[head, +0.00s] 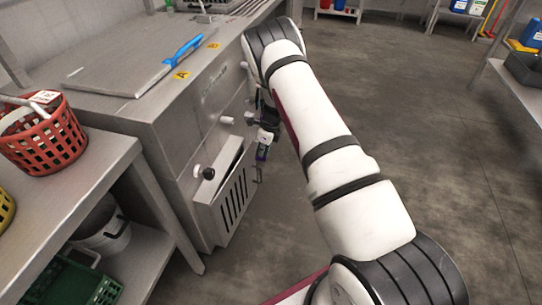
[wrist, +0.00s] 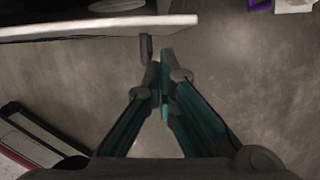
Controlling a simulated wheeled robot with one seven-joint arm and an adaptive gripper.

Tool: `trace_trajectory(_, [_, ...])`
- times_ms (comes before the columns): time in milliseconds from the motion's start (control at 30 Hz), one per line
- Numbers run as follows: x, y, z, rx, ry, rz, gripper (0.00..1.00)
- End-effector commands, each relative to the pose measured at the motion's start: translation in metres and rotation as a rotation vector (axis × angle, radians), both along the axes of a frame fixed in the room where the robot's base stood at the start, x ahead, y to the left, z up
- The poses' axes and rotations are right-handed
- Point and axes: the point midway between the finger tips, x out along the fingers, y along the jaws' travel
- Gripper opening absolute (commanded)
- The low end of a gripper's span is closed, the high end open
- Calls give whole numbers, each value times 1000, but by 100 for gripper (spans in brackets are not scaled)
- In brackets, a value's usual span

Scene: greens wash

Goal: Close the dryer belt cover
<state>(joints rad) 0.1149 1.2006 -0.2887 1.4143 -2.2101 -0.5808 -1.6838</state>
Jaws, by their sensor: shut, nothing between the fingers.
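The dryer belt cover (head: 232,200) is a slotted metal panel low on the side of the steel machine (head: 165,120). Its top edge stands out from the machine, with a dark gap behind it. My gripper (head: 262,153) is beside the cover's far upper corner, partly hidden by my arm. In the wrist view my gripper (wrist: 162,58) is shut and empty, its fingertips together. A pale panel edge (wrist: 100,28), apparently the cover, crosses the upper left there. A short dark peg (wrist: 146,48) sticks out from it, just left of the fingertips; contact is unclear.
A black knob (head: 208,173) sticks out beside the cover. A blue-handled tool (head: 188,48) lies on the machine top. A steel shelf (head: 95,185) at left holds a red basket (head: 45,140). The floor (head: 430,140) to the right is open.

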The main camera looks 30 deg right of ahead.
Motion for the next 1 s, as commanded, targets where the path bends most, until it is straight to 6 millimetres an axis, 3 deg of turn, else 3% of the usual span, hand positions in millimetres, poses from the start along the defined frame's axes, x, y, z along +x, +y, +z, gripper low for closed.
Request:
trace_trajectory(333, [29,23,-1,-1,-1,23,0])
trace_trajectory(1000, [35,31,1,4,-5,22,0])
